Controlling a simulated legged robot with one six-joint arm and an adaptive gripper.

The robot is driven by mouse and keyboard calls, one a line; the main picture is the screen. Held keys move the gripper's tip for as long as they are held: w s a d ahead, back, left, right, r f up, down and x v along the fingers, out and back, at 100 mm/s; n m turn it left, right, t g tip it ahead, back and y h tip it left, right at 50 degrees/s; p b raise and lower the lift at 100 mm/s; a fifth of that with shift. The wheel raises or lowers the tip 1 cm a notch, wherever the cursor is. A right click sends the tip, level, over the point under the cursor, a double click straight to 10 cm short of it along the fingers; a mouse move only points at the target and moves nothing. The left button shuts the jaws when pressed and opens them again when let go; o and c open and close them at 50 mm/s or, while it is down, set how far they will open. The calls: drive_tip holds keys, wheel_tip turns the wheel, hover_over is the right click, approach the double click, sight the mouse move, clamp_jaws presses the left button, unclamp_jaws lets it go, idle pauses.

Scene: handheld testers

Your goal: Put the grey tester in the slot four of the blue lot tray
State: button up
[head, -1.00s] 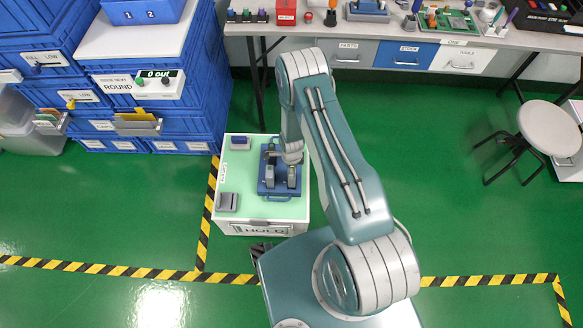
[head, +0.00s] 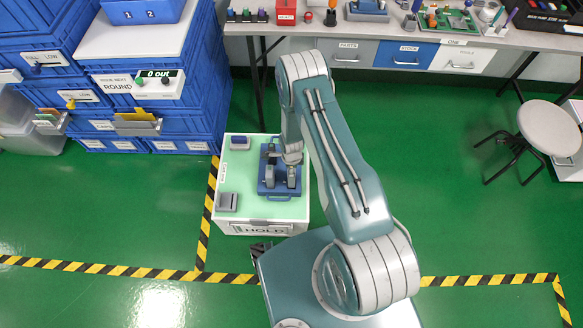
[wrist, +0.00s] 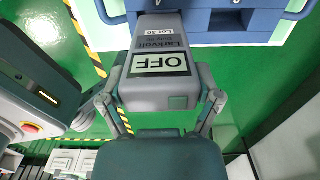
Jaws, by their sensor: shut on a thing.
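In the wrist view, my gripper (wrist: 160,98) is shut on the grey tester (wrist: 150,22), with a finger on each side. Its display reads OFF, with a small "Lot 20" label above. The far end of the tester overlaps the edge of the blue lot tray (wrist: 235,37); I cannot tell how deep it sits in a slot. In the head view, the blue lot tray (head: 280,191) lies on the green-topped cart, with my gripper (head: 291,164) over its right part. Another grey tester (head: 269,180) stands at the tray's left. My gripper partly hides the tray.
The cart top (head: 238,177) also holds a grey block (head: 227,201) at front left and a small dark blue item (head: 240,143) at back left. Blue crates (head: 205,95) stand left. A workbench (head: 420,42) runs behind. A stool (head: 549,129) is at right.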

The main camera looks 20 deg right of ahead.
drive_tip(key=shift+f, duration=2.15)
drive_tip(key=o, duration=1)
drive_tip(key=shift+o, duration=0.2)
drive_tip(key=shift+r, duration=0.1)
wheel_tip(320, 180, up, 12)
drive_tip(key=shift+f, duration=0.1)
